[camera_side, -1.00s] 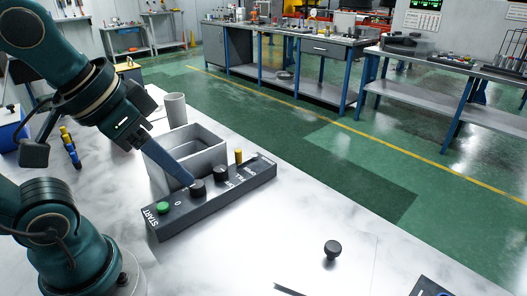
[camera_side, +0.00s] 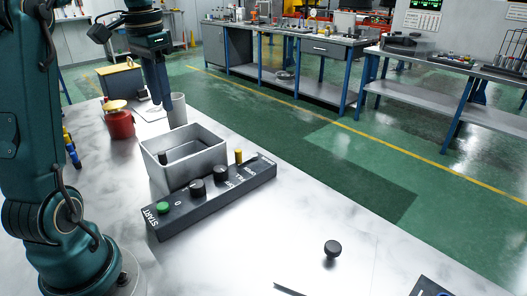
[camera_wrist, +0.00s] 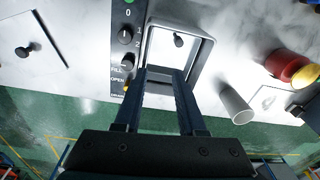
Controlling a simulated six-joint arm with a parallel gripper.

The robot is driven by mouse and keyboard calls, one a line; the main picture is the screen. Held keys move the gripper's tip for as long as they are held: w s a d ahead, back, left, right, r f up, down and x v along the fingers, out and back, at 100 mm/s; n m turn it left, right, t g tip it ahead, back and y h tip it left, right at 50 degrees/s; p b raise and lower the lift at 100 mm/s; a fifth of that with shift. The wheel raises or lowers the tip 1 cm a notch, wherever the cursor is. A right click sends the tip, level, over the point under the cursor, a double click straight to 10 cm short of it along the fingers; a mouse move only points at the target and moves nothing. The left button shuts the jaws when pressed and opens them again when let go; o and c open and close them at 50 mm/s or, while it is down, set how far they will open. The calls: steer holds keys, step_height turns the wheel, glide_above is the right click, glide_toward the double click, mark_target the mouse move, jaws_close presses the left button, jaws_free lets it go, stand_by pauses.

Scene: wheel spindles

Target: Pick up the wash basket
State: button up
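A grey open rectangular tub (camera_side: 205,166) stands behind the dark control panel (camera_side: 215,203). Inside it, a dark knob (camera_side: 162,157) stands up, and it also shows in the wrist view (camera_wrist: 179,40). I cannot tell a separate wash basket apart from the tub; the knob may be its handle. My gripper (camera_side: 166,106) is raised behind the tub, with its fingers pointing down near the grey cup. In the wrist view my gripper (camera_wrist: 160,72) has two fingers apart with nothing between them, overlapping the tub's near wall.
The panel has a green button (camera_side: 162,208), black dials and a yellow peg (camera_side: 239,156). A grey cup (camera_side: 178,110) and a red container with a yellow top (camera_side: 120,122) stand behind. A pale plate with a black knob (camera_side: 332,248) lies at the front right.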

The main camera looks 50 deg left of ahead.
glide_above(164, 165)
steer(key=a, duration=0.1)
steer(key=f, duration=0.2)
steer(key=shift+g+h, duration=0.3)
step_height(164, 165, down, 17)
steer(key=shift+w+f, duration=0.1)
steer(key=shift+w, duration=0.05)
jaws_close()
